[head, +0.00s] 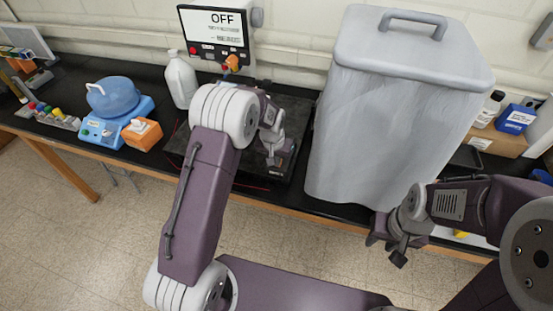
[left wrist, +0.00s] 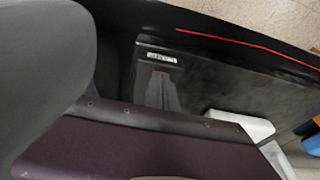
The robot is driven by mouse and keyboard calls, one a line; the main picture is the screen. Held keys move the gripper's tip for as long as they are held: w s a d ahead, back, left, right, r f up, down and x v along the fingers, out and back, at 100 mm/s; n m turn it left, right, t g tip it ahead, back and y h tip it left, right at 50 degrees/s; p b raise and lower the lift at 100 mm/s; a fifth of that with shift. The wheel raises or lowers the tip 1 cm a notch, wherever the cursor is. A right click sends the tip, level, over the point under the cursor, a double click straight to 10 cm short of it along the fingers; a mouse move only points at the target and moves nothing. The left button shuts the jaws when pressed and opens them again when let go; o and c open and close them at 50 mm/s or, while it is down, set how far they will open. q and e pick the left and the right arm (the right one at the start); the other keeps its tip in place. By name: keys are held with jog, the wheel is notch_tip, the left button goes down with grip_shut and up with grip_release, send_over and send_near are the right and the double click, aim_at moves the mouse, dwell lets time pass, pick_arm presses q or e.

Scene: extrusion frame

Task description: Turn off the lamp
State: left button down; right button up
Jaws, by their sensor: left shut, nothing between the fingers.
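No lamp shape can be made out for certain. A black-framed wall panel (head: 213,35) has a white screen reading "OFF" in large letters, with smaller lines too fine to read. A row of small buttons, one of them red, runs along its lower edge. A small orange piece (head: 231,63) shows just below the panel. My left gripper (head: 270,152) is shut and empty over the dark flat plate on the bench, apart from the panel.
A tall grey lidded bin (head: 380,120) stands on the bench right of my left arm. A white bottle (head: 180,80), a blue device (head: 113,100) and an orange box (head: 142,134) stand left. The dark plate (left wrist: 235,90) fills much of the left wrist view.

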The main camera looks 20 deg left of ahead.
pick_arm(q)
jog(key=shift+w+r+p, duration=0.15)
jog(key=shift+w+p, duration=0.2)
jog(key=shift+w, duration=0.5)
jog(key=shift+r, duration=0.15)
jog(key=p+v, duration=0.2)
jog(key=w+p+v, duration=0.1)
jog(key=p+v, duration=0.1)
jog(key=shift+r, duration=0.5)
jog(key=shift+s+r+b, duration=0.3)
jog(key=shift+s+b, duration=0.4)
jog(key=shift+b, duration=0.35)
jog(key=s+b+v, duration=0.1)
jog(key=s+v, duration=0.1)
jog(key=v, duration=0.6)
jog(key=shift+f+b, duration=0.25)
jog(key=shift+b, duration=0.05)
